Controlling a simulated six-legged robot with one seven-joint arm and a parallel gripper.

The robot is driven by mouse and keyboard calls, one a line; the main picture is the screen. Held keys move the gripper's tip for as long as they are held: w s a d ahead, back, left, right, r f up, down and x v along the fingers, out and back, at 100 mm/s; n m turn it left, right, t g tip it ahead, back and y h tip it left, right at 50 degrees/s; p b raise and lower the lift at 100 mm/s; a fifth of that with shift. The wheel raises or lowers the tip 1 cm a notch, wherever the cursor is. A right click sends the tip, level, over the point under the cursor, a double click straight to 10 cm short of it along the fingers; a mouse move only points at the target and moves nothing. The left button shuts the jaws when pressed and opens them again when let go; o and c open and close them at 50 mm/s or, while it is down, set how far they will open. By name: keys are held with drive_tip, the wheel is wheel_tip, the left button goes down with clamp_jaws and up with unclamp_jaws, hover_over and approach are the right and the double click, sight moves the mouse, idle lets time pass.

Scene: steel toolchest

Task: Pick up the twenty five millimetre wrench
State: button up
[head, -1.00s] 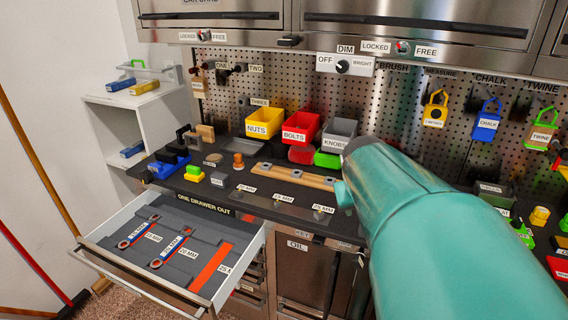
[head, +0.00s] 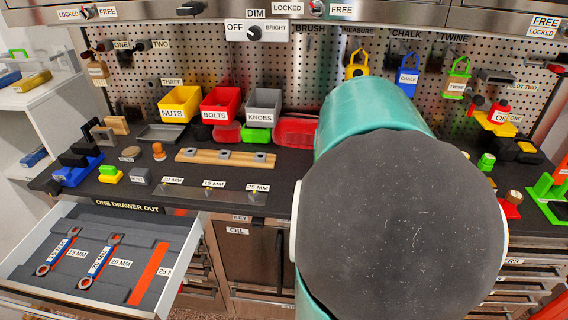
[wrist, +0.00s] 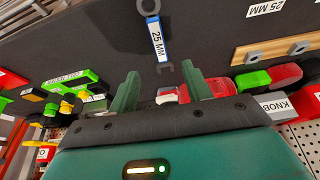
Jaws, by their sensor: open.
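The wrench with a blue and white 25 MM label (wrist: 158,42) lies on the dark worktop in the wrist view. Its ring end is at the top edge and its open end points down between my fingers. My gripper (wrist: 160,88) is open and empty, with one green finger to each side of the wrench's line. The fingertips show just short of its lower end; I cannot tell the height gap. In the head view my arm hides the gripper and this wrench.
The open drawer (head: 190,262) at the lower left holds two other wrenches, by 15 MM and 20 MM labels, and a bare red slot (head: 149,272).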

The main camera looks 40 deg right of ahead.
drive_tip(key=x, duration=0.8)
drive_tip(key=shift+s+d, duration=0.15)
drive_tip(key=shift+d+f, duration=0.1)
drive_tip(key=shift+f, duration=0.25)
drive_tip(key=x, duration=0.5)
drive_tip(key=shift+c, duration=0.2)
clamp_jaws()
